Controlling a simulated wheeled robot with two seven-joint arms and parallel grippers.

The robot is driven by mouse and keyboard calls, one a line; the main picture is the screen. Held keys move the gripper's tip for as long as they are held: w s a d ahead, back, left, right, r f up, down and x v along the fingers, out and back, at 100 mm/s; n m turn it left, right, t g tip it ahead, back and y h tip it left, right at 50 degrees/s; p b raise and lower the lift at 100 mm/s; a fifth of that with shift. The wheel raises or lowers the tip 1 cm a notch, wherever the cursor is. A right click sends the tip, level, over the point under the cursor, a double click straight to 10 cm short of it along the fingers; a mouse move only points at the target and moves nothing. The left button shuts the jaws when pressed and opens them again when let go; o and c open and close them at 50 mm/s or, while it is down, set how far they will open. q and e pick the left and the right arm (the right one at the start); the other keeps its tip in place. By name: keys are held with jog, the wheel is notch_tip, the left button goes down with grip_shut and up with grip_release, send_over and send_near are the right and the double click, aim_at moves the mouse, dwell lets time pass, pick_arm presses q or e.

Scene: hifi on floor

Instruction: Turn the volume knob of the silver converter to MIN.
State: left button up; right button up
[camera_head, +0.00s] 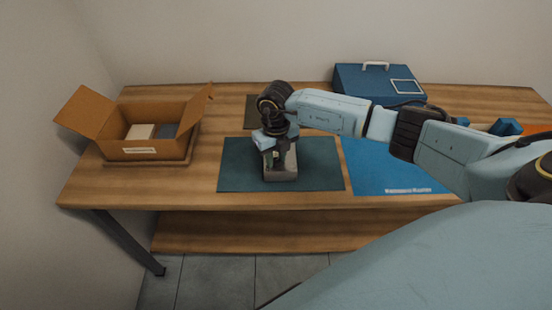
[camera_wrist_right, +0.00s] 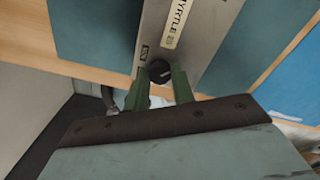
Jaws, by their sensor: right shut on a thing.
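The silver converter (camera_head: 284,172) stands on a dark green mat on the wooden table, below my right gripper (camera_head: 270,155). In the right wrist view, the converter (camera_wrist_right: 213,22) shows its grey top with a pale label reading "YRTLE", the rest cut off. Its black round volume knob (camera_wrist_right: 159,70) lies near the edge of that face. The green fingers of my right gripper (camera_wrist_right: 160,80) are shut on the knob, one on each side. A pale mark shows on the knob; MIN is not readable. My arm hides part of the converter in the head view. My left gripper is out of view.
An open cardboard box (camera_head: 150,149) stands at the left of the table. A blue case (camera_head: 378,80) stands at the back. A blue mat (camera_head: 385,175) lies right of the dark green mat (camera_head: 238,165). Bare wood separates box and mats.

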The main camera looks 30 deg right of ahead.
jog(key=n+b, duration=0.2)
jog(key=n, duration=0.4)
jog(key=shift+w+b, duration=0.1)
jog(key=shift+b, duration=0.25)
jog(key=n+b, duration=0.3)
jog(key=n, duration=0.4)
jog(key=shift+n, duration=0.4)
jog(key=shift+n+b, duration=0.35)
jog(key=shift+n, duration=0.15)
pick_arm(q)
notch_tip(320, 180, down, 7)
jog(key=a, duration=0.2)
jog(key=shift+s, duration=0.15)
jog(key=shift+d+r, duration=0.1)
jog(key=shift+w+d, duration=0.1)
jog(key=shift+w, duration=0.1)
pick_arm(e)
jog(key=o, duration=1)
